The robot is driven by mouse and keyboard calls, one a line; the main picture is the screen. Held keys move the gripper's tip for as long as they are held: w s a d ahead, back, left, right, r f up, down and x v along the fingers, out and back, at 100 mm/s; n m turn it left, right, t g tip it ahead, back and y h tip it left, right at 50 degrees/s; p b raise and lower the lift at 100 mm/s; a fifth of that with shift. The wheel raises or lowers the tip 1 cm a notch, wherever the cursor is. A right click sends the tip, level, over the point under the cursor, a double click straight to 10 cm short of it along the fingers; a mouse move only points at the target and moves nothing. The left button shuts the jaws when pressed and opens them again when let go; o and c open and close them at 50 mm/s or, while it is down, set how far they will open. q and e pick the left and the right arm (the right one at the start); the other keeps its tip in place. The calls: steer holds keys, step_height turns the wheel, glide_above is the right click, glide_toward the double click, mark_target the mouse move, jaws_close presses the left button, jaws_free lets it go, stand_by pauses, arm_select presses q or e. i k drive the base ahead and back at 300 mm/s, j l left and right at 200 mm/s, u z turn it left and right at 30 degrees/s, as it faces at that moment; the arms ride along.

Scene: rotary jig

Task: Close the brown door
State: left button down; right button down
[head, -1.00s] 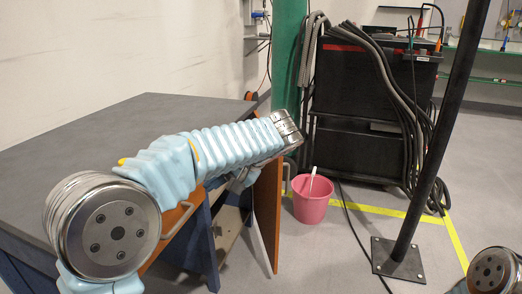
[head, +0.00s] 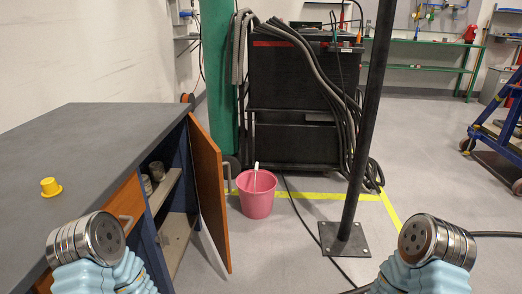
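The brown door (head: 209,190) of the workbench cabinet stands open, swung out toward the right, with a metal handle (head: 229,179) on its far face. The cabinet's shelf (head: 165,188) and the metal items on it show through the opening. Below the grey worktop is an orange-brown drawer front (head: 128,205) with its own handle. My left arm comes up at the bottom left and my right arm at the bottom right, both apart from the door. Only their round metal wrist ends and light blue sleeves show; neither gripper's fingers are visible.
A yellow object (head: 50,187) sits on the worktop (head: 95,140). A pink bucket (head: 257,195) stands on the floor just right of the door. A black pole (head: 364,140) on a base plate and a black cabinet with cables (head: 295,100) stand beyond.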

mark_target(208, 163)
steer(key=i+l, duration=0.95)
steer(key=l, duration=0.15)
steer(key=i+l+u, duration=0.1)
steer(key=u, duration=0.35)
steer(key=i+l+u, duration=0.1)
steer(key=u, duration=0.35)
steer(key=l+u, duration=0.3)
steer(key=u, duration=0.15)
steer(key=i+l+z, duration=0.25)
steer(key=i+l, duration=0.05)
